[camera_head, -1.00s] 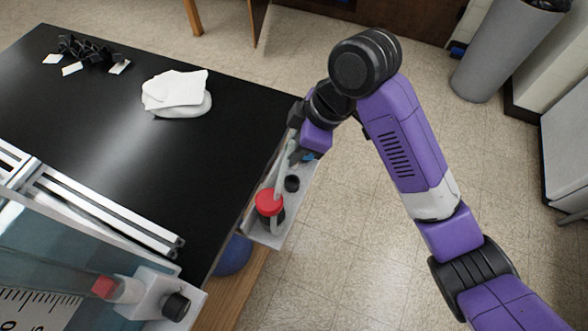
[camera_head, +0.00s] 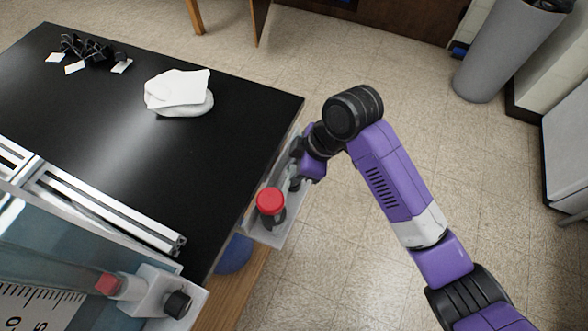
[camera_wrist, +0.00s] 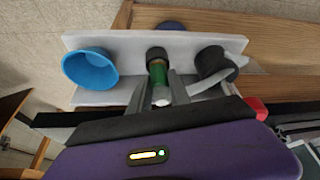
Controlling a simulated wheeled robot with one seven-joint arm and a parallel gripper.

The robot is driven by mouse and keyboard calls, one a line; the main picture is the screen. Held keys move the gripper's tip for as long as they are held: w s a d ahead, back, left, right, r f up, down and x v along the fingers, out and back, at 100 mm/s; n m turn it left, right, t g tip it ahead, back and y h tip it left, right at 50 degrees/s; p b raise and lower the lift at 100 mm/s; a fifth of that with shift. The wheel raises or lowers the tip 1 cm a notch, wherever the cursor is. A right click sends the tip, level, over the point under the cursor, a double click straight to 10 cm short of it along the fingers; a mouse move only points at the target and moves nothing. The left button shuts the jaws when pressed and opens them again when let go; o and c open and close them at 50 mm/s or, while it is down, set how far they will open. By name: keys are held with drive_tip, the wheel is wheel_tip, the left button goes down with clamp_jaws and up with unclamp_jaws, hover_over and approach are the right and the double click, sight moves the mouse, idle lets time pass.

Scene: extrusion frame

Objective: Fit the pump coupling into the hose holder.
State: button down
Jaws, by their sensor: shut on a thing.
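In the wrist view my gripper (camera_wrist: 162,95) is shut on a green cylindrical piece (camera_wrist: 157,75), which I take for the pump coupling. Its far end meets a dark round socket (camera_wrist: 156,53) in the middle of a pale grey rack (camera_wrist: 95,40). I cannot tell whether it is inside the socket or just in front of it. In the head view my gripper (camera_head: 294,168) is over the rack (camera_head: 262,235) at the table's right edge, and the piece is mostly hidden. Which part is the hose holder is not clear.
A blue cup (camera_wrist: 90,66) and a black ring-shaped holder (camera_wrist: 215,62) flank the middle socket. A red-capped piece (camera_head: 270,203) stands upright in the rack, close to my gripper. A white cloth-like lump (camera_head: 178,93) lies on the black table (camera_head: 110,130). The floor right of the rack is clear.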

drive_tip(key=shift+f, duration=0.15)
drive_tip(key=c, duration=1.2)
unclamp_jaws()
drive_tip(key=v, duration=1.2)
drive_tip(key=shift+b, duration=0.4)
